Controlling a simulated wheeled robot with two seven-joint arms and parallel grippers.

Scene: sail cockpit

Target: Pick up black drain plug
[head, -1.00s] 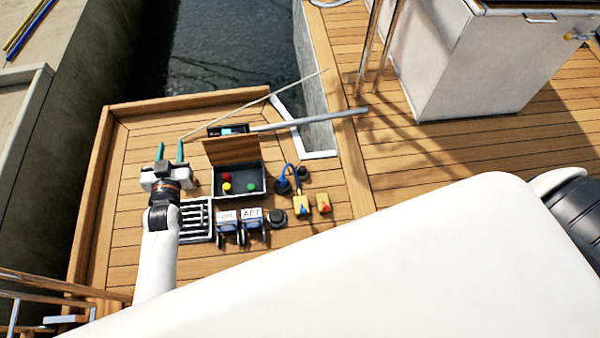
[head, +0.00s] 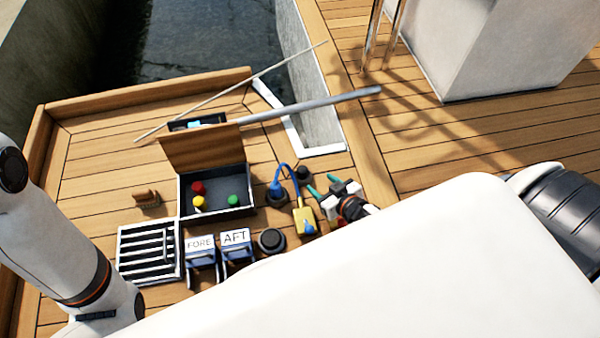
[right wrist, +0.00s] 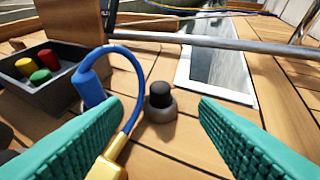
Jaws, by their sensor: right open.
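The black drain plug (right wrist: 160,95) is a short black knob on a grey-brown round base, upright on the wooden deck. My right gripper (head: 322,184) is open and empty, with teal fingers just right of and nearer than the plug. In the right wrist view, the plug stands beyond the open fingers, centred in the gap, and they appear not to touch it. My left arm (head: 50,230) shows at the left, but its gripper is out of view.
A blue cable (right wrist: 135,75) with a yellow fitting (head: 304,221) arches close left of the plug. An open box (head: 215,212) holds red, yellow and green pieces. A grate (head: 149,252), FORE and AFT blocks, and a dark round knob (head: 271,240) stand nearer. A grey pole (head: 310,103) lies behind.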

